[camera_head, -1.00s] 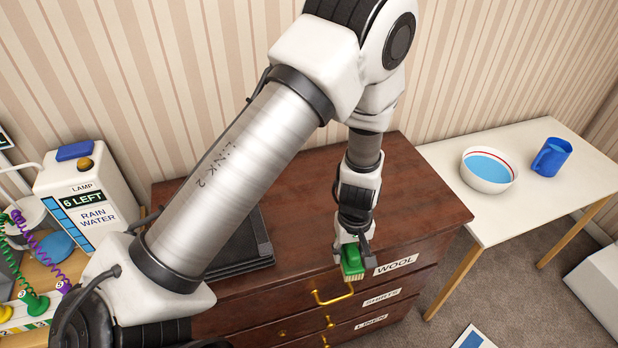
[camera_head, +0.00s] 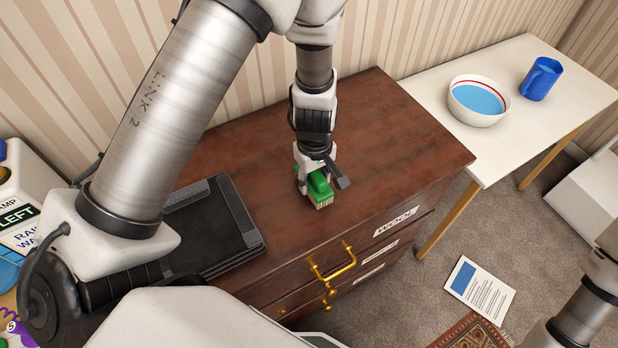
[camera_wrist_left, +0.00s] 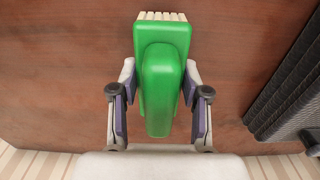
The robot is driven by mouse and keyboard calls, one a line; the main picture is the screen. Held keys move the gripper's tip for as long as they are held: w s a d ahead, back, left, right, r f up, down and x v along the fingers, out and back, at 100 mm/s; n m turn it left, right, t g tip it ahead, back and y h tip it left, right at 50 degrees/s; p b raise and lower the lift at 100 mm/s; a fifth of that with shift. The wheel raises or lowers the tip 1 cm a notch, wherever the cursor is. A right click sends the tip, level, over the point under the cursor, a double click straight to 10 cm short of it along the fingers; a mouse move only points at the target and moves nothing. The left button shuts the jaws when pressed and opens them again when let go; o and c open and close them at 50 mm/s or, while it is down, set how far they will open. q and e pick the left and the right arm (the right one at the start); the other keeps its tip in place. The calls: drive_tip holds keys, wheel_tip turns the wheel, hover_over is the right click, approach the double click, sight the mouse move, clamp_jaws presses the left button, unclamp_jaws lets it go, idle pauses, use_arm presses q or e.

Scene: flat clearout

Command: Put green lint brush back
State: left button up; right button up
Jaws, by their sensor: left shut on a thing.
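The green lint brush (camera_head: 318,189) has a green body and pale bristles. My left gripper (camera_head: 321,178) is shut on it, over the brown top of the dresser (camera_head: 370,140). In the left wrist view the brush (camera_wrist_left: 160,85) sits between the two fingers of the left gripper (camera_wrist_left: 160,95), bristles at the top of the picture. I cannot tell whether the brush touches the dresser top. Part of my right arm shows at the lower right of the head view; its gripper is out of view.
A dark flat tray-like item (camera_head: 215,225) lies on the dresser's left part. The drawers have brass handles (camera_head: 335,262) and labels, one reading WOOL. A white table (camera_head: 440,90) at right holds a bowl (camera_head: 478,100) and a blue mug (camera_head: 541,79). The dresser's right top is clear.

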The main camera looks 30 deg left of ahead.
use_arm(q)
drive_tip(key=shift+d+f, duration=0.1)
drive_tip(key=shift+f, duration=0.3)
drive_tip(key=shift+w+a, duration=0.2)
drive_tip(key=o, duration=0.8)
drive_tip(key=shift+f, duration=0.15)
drive_tip(key=o, duration=0.4)
drive_tip(key=shift+s+d, duration=0.1)
wheel_tip(320, 180, up, 12)
drive_tip(key=shift+r, duration=0.2)
